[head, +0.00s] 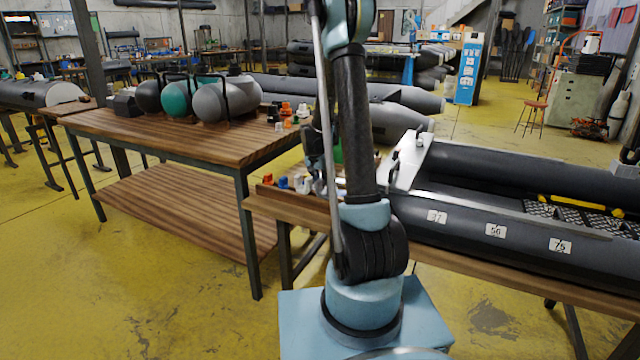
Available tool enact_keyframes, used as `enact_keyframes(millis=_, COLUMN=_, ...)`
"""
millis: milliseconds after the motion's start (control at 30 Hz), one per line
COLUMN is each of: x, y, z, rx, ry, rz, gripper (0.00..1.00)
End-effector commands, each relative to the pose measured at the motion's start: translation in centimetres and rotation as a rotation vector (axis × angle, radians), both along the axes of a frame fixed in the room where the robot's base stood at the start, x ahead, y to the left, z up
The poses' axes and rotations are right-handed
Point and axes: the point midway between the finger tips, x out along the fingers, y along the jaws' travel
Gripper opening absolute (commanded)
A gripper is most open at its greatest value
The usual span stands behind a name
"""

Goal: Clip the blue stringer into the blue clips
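I cannot make out a blue stringer. A long grey bar (510,212) lies along the boat's near tube. My gripper (316,172) seems to be behind my upright arm, over the bench's left end. It is mostly hidden, and its fingers are unclear.
An orange piece (268,179) sits beside the small blue one. A wooden table (190,137) at the left holds rounded black, teal and grey bodies and small orange parts. Yellow floor (180,290) is open at the front left. More grey tubes lie behind.

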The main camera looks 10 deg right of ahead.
Motion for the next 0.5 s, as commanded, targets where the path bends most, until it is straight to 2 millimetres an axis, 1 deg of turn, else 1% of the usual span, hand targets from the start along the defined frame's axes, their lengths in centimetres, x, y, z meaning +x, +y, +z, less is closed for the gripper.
enact_keyframes(millis=33, x=0.00, y=0.11, z=-0.27, rx=0.003, ry=0.003, rz=-0.001, gripper=0.00)
enact_keyframes(millis=333, x=0.22, y=0.07, z=-0.64, rx=0.004, ry=0.008, rz=-0.002, gripper=0.00)
enact_keyframes(millis=500, x=0.27, y=0.04, z=0.09, rx=0.003, ry=0.009, rz=-0.002, gripper=0.00)
